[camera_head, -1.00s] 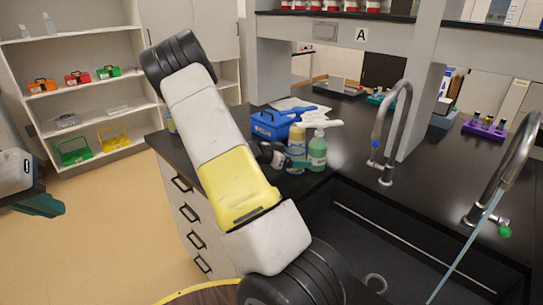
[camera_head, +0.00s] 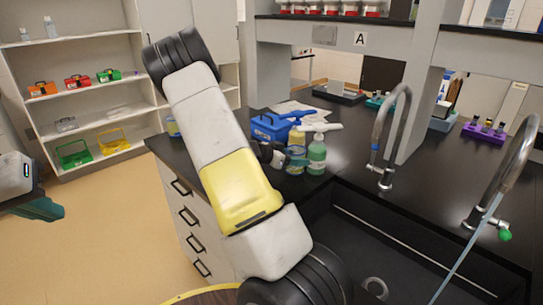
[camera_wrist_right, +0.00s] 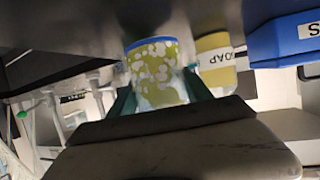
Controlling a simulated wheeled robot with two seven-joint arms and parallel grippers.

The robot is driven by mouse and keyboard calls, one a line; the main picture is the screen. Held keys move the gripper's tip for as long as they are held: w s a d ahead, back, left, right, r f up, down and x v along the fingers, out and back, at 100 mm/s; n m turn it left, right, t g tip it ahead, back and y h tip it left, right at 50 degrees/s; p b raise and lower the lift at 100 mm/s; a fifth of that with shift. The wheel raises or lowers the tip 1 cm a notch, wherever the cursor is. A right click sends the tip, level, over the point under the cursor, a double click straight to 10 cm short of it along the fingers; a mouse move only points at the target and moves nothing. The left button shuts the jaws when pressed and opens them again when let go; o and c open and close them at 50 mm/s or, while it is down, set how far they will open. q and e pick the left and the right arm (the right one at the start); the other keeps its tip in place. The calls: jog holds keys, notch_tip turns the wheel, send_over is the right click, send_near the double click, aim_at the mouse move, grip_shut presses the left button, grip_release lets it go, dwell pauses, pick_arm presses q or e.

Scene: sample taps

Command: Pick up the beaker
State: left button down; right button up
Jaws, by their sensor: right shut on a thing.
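My right gripper (camera_head: 280,157) is at the counter beside the soap bottles. Its teal fingers show in the right wrist view (camera_wrist_right: 160,88), shut around a beaker (camera_wrist_right: 158,68) with a blue edge and white-spotted yellow-green contents. In the head view the beaker (camera_head: 295,161) stands in front of a yellow bottle, roughly upright. I cannot tell whether its base touches the counter.
A yellow soap bottle (camera_head: 298,133), a green pump bottle (camera_head: 317,155) and a blue box (camera_head: 270,126) crowd the beaker. The black sink (camera_head: 400,245) with tall taps (camera_head: 390,130) lies to the right; water runs from the right tap. A purple rack (camera_head: 484,133) stands further back.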

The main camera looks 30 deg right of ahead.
jog(key=shift+s+a+r, duration=0.1)
jog(key=shift+r, duration=0.5)
jog(key=shift+s+a+r, duration=0.1)
jog(key=shift+r, duration=0.45)
jog(key=s+a, duration=0.3)
jog(key=s, duration=0.3)
jog(key=s+a+r, duration=0.1)
jog(key=s+a, duration=0.3)
jog(key=s, duration=0.3)
jog(key=shift+s+a+r, duration=0.15)
jog(key=shift+s+a, duration=0.1)
jog(key=shift+s, duration=0.05)
